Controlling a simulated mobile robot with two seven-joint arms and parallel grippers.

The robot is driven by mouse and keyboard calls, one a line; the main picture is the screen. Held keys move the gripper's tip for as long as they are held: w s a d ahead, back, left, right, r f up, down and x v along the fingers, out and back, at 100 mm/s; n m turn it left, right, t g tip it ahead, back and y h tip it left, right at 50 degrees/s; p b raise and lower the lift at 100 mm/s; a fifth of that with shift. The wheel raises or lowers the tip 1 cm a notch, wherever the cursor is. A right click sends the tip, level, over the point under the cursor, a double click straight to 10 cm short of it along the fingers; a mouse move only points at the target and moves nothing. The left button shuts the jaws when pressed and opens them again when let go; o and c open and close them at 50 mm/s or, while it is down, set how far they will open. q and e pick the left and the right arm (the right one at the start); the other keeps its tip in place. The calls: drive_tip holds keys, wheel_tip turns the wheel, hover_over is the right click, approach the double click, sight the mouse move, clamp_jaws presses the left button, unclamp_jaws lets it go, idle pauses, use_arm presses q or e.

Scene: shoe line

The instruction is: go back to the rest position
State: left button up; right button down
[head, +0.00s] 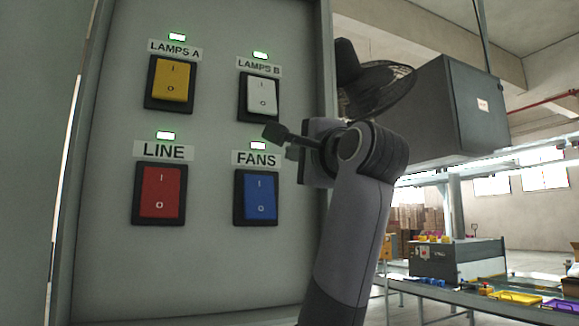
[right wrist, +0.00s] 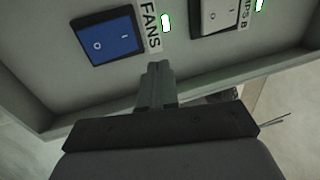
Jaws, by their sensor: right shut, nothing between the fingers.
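My right gripper (head: 272,133) is shut and empty in front of the switch panel (head: 215,290). Its fingertips are close to the panel between the white LAMPS B switch (head: 263,95) and the blue FANS switch (head: 261,195); I cannot tell whether they touch it. In the right wrist view the shut fingers (right wrist: 158,70) point at the panel beside the FANS label, with the blue switch (right wrist: 106,36) at upper left and the white switch (right wrist: 221,12) at upper right. My left gripper is not in view.
The panel also carries a yellow LAMPS A switch (head: 172,79) and a red LINE switch (head: 161,191). Green lamps are lit above all the switches. A fan (head: 378,88) and a grey box (head: 455,110) are behind my right arm. A conveyor with trays (head: 515,297) runs at right.

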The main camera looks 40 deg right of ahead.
idle(0.6)
